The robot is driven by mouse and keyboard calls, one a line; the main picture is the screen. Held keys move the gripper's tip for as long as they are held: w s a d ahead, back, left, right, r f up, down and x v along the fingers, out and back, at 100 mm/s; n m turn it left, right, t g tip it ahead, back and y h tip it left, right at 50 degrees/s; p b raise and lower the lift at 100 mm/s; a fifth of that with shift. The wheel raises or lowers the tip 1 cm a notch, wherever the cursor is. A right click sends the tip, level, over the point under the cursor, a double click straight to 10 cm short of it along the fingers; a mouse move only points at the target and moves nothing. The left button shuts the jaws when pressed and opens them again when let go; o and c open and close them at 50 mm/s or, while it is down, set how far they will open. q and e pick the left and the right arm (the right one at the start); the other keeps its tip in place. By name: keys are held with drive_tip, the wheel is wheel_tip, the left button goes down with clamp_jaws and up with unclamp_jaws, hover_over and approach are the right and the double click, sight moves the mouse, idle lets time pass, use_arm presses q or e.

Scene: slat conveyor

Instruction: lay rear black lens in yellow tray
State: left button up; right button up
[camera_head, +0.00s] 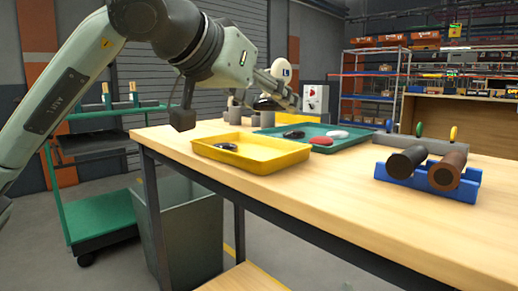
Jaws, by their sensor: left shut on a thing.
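The yellow tray (262,163) sits at the left end of the wooden table, with a black lens (226,146) lying in it. The green tray (358,138) is behind it to the right. It holds another black lens (293,134), a red lens (321,141) and a white lens (337,134). My left gripper (287,98) is above and behind the trays, shut on a dark flat thing (267,104) that looks like a black lens. The fingers partly hide it. My right gripper is not in view.
A blue rack (426,181) with a black and a brown roller stands on the table at right. Grey cups (234,113) stand behind the yellow tray. A grey bin (180,231) is on the floor below the table's left end. The front tabletop is clear.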

use_arm(q)
drive_tip(key=w+f, duration=0.1)
drive_tip(key=w, duration=0.2)
drive_tip(key=w+a+f, duration=0.1)
drive_tip(key=w+f, duration=0.3)
drive_tip(key=w, duration=0.1)
drive_tip(key=shift+w+a+f, duration=0.15)
drive_tip(key=shift+w+f, duration=0.1)
drive_tip(key=shift+w, duration=0.1)
wheel_tip(320, 180, down, 4)
drive_tip(key=shift+r+b, duration=0.1)
drive_tip(key=shift+b, duration=0.3)
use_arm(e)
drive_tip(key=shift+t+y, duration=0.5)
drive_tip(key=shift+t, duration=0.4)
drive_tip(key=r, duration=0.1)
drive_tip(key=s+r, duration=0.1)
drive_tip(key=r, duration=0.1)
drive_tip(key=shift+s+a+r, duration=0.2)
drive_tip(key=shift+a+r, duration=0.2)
use_arm(q)
drive_tip(key=shift+f+b, duration=0.35)
drive_tip(key=shift+f, duration=0.3)
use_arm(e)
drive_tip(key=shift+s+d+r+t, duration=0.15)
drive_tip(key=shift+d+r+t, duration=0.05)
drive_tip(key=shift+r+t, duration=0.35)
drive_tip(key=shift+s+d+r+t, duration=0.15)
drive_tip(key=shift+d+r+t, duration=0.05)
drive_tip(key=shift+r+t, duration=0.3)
